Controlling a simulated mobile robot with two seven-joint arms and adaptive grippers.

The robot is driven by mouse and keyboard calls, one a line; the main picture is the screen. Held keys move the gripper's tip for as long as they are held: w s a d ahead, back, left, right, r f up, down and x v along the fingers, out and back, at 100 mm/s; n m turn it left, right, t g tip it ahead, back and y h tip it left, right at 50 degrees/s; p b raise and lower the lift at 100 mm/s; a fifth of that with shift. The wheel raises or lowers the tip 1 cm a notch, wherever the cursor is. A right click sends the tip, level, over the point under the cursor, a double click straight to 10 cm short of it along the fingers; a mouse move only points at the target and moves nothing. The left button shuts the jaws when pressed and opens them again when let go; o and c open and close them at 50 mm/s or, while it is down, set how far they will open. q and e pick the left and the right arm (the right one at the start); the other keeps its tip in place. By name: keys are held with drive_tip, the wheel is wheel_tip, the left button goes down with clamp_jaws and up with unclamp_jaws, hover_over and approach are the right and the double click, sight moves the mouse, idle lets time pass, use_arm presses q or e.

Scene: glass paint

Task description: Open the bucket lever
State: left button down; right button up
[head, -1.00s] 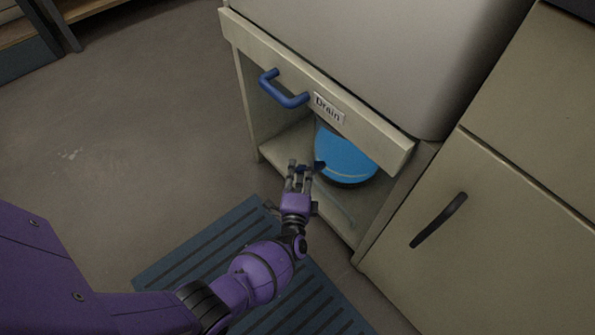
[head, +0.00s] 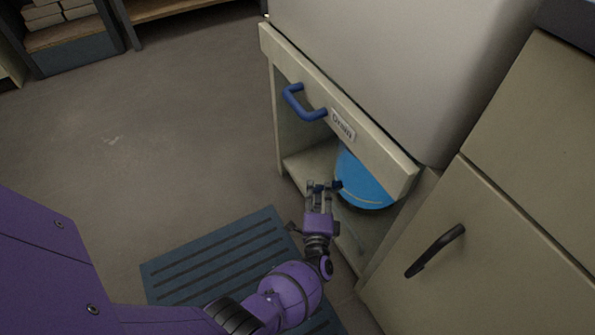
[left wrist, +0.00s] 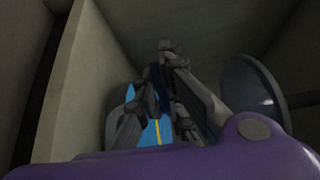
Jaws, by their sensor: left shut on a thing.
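A light blue bucket (head: 365,183) stands inside the open cabinet space under the Drain panel (head: 340,122). It also shows, partly covered, in the left wrist view (left wrist: 166,131) with a yellow stripe. A small dark blue lever (head: 337,185) sits at the bucket's left side. My left gripper (head: 323,187) is at this lever, at the cabinet opening, and is shut on it. In the left wrist view the fingers (left wrist: 165,85) close around a dark blue piece; the exact contact is too dark to tell. My right gripper is not in view.
A blue handle (head: 303,104) sticks out from the panel above the opening. A closed cabinet door with a dark handle (head: 435,250) is at the right. A slatted blue mat (head: 215,255) lies on the floor. The floor at left is clear.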

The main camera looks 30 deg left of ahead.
use_arm(q)
drive_tip(key=shift+d, duration=0.1)
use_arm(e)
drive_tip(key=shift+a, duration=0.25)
use_arm(q)
drive_tip(key=c, duration=1.9)
unclamp_jaws()
drive_tip(key=shift+o, duration=0.3)
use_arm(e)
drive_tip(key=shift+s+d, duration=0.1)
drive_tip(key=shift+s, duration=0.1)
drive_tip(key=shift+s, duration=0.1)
use_arm(q)
drive_tip(key=shift+w+r, duration=0.1)
